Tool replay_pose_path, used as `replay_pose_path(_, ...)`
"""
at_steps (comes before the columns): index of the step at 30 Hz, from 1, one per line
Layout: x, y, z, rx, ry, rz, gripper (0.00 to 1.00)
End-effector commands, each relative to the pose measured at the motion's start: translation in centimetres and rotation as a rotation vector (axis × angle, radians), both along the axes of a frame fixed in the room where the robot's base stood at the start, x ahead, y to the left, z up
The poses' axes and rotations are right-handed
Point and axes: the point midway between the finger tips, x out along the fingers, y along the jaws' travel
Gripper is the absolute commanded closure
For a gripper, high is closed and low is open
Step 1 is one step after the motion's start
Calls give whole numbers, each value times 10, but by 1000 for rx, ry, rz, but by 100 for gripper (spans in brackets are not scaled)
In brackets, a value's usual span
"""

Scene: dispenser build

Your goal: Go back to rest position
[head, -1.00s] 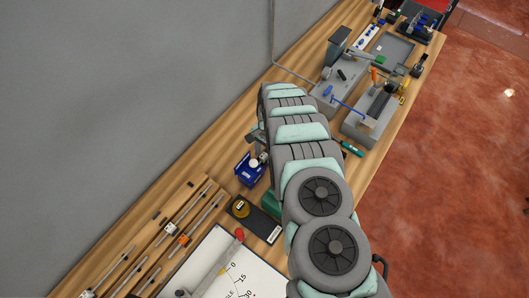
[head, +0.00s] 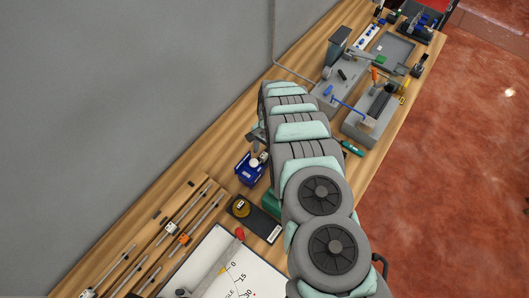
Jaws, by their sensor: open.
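My arm reaches from the lower right up over the middle of the workbench in the head view. My gripper (head: 256,140) shows only in part, as a small grey shape at the left of the arm's far end, just above a blue container (head: 248,172). It is open. The fingertips are too small and too hidden by the arm to make out clearly. A small white round part (head: 254,162) shows at the container's top, below the gripper.
The wooden bench (head: 215,150) runs along a grey wall. A dark tray (head: 263,226) holds a yellow round part. Rods on rails (head: 185,215) and an angle sheet (head: 240,275) lie in front. Grey fixtures (head: 375,112) stand beyond the arm. A green-handled tool (head: 352,148) lies right.

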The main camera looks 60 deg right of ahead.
Motion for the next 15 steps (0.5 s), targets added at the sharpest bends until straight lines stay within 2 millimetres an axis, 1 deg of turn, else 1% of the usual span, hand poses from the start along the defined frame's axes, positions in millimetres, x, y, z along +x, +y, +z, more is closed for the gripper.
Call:
replay_pose_path(3, 1, 0, 10, -1, -1, 0, 41)
replay_pose_path(15, 0, 1, 33, 2, 1, 1, 41)
